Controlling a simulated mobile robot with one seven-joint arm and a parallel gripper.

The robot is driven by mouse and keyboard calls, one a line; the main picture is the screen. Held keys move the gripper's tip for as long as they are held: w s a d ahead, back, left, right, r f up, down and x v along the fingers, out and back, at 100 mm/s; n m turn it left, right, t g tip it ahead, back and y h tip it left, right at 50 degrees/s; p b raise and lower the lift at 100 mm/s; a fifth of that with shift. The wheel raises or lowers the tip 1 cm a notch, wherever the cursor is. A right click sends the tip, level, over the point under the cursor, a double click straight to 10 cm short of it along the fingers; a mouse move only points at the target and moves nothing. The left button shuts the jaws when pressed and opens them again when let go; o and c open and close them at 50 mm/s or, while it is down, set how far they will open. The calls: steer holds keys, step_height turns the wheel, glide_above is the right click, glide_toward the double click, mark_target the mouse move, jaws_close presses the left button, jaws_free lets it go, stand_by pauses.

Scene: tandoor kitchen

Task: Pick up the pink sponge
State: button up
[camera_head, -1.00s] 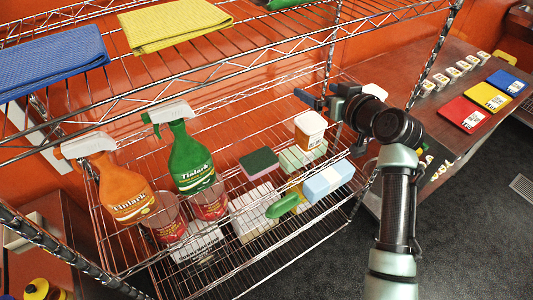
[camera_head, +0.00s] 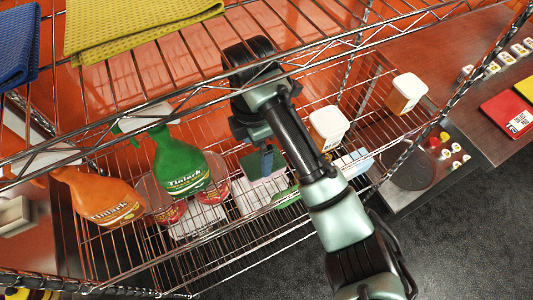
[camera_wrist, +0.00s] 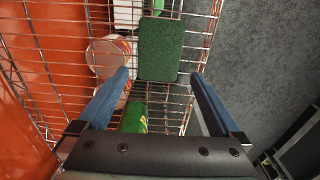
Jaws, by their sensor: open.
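The sponge (camera_head: 252,165) lies flat on the middle wire shelf, its dark green scouring face up. The pink part is hidden in the current views; the green face also shows in the wrist view (camera_wrist: 161,48). My gripper (camera_head: 262,156) is between the upper and middle shelves, above the sponge, and partly covers it in the head view. In the wrist view my gripper (camera_wrist: 160,76) has its two blue fingers spread wide, with nothing between them. The sponge appears just beyond the fingertips, in line with the gap.
A green spray bottle (camera_head: 180,170) and an orange one (camera_head: 100,197) stand left of the sponge. White-lidded tubs (camera_head: 328,126) stand to its right. The upper wire shelf, with a yellow cloth (camera_head: 140,28), is close above my arm.

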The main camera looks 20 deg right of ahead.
mark_target(258, 164)
steer(key=shift+s+a+f, duration=0.1)
steer(key=shift+f, duration=0.6)
steer(key=shift+d+f+b, duration=0.15)
steer(key=shift+f+b, duration=0.4)
steer(key=shift+f, duration=0.55)
steer(key=shift+d+f+b, duration=0.1)
steer(key=shift+f+b, duration=0.45)
steer(key=shift+f, duration=0.5)
steer(key=shift+c, duration=0.3)
steer(key=shift+w, duration=0.2)
steer(key=c, duration=1.1)
